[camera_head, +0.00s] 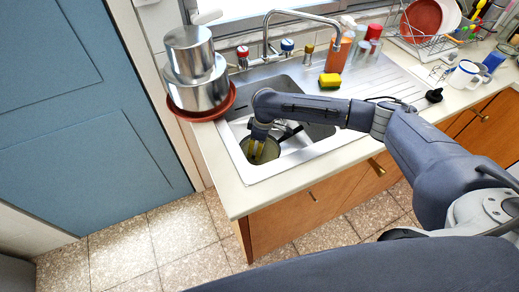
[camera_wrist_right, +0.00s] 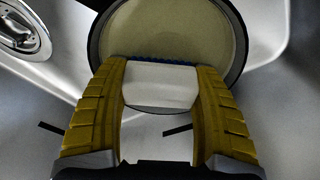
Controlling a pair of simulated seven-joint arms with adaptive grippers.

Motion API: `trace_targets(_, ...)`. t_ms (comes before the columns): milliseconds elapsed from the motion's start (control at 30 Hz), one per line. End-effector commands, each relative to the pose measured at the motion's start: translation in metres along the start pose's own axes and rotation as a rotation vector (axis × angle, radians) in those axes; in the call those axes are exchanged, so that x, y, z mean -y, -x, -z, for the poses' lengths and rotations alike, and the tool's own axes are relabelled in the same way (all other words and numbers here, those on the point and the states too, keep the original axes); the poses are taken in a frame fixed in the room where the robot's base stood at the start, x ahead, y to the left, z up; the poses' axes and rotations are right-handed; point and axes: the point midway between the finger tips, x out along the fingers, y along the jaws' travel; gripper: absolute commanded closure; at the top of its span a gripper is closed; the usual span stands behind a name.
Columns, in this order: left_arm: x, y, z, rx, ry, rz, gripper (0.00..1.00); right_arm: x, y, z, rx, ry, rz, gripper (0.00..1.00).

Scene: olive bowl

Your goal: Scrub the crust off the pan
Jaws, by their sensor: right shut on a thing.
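The pan (camera_head: 272,151) lies in the sink's left basin, partly hidden by my right gripper. In the right wrist view the pan (camera_wrist_right: 215,30) shows a dark rim and a dull beige inside; I cannot make out separate crust patches. My right gripper (camera_head: 257,149) points down at the pan. Its yellow fingers (camera_wrist_right: 162,88) are shut on a white brush block (camera_wrist_right: 160,88) with blue bristles at its far edge, overlapping the near part of the pan. Whether the bristles touch the pan is unclear. My left gripper is out of view.
The steel sink (camera_head: 240,166) walls surround the gripper. The faucet (camera_head: 300,14) arches behind. Stacked steel pots (camera_head: 195,75) stand in a red bowl (camera_head: 205,114) at left. A yellow-green sponge (camera_head: 330,80), bottles (camera_head: 338,54), a dish rack (camera_head: 440,40) and a white mug (camera_head: 464,75) stand right.

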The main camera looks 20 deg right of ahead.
Motion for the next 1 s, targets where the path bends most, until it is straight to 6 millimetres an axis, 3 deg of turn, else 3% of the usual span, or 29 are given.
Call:
trace_targets(267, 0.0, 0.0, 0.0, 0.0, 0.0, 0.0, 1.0, -0.008, 0.0, 0.007, -0.001, 0.0, -0.002, 0.63)
trace_targets(567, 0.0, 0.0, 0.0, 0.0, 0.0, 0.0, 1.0, -0.014, -0.003, -0.001, 0.0, -0.002, -0.001, 0.63)
trace_targets(1000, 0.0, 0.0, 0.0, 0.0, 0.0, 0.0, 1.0, 0.006, 0.002, -0.02, -0.001, 0.001, -0.001, 0.63)
